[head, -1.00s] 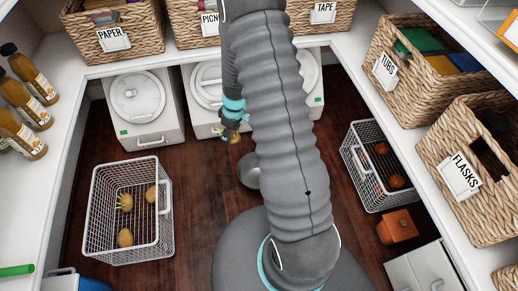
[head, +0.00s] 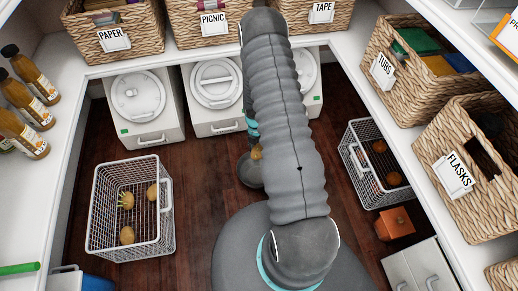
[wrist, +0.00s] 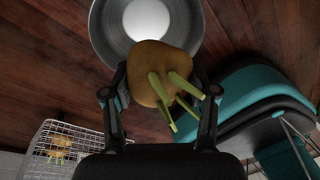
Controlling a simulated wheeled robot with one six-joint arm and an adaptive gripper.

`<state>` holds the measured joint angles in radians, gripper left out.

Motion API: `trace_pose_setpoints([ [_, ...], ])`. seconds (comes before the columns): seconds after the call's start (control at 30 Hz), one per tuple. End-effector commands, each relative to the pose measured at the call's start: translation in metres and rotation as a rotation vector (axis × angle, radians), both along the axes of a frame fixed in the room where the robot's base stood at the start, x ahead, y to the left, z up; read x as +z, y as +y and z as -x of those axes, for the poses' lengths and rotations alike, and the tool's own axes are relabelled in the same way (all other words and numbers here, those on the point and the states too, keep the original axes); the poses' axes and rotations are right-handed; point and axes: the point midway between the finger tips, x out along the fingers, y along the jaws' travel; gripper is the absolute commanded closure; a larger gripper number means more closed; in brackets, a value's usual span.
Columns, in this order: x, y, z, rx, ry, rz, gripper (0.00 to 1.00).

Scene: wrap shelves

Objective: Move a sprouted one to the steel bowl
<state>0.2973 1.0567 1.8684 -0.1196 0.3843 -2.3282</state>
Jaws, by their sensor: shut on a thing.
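My gripper (wrist: 160,98) is shut on a sprouted potato (wrist: 158,68) with several green sprouts, seen in the wrist view. In the head view the potato (head: 256,152) shows just left of my arm, which hides most of the gripper. The steel bowl (wrist: 103,38) stands on the floor, behind the potato in the wrist view and partly covered by it. In the head view the bowl (head: 248,172) is partly hidden by my arm. The potato appears apart from the bowl, held above its edge.
A wire basket (head: 163,215) at left holds several potatoes, one sprouted (head: 126,200). Another wire basket (head: 368,188) at right holds round brown items. An orange box (head: 394,224) sits near it. White bins line the back. Dark wooden floor lies open between.

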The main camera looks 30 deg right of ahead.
Motion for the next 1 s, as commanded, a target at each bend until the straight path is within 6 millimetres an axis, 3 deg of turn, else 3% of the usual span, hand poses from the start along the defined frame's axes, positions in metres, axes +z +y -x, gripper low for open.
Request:
trace_pose_setpoints([
  [0.5,-0.051,0.0,0.0,-0.004,0.001,0.0,0.82],
  [0.83,-0.054,0.0,0.0,-0.005,-0.001,0.0,0.82],
  [0.87,-0.054,0.0,0.0,-0.005,-0.001,0.0,0.4],
  [0.97,-0.054,0.0,0.0,-0.005,-0.001,0.0,0.15],
  [1.0,-0.054,0.0,0.0,-0.005,0.0,-0.001,0.13],
])
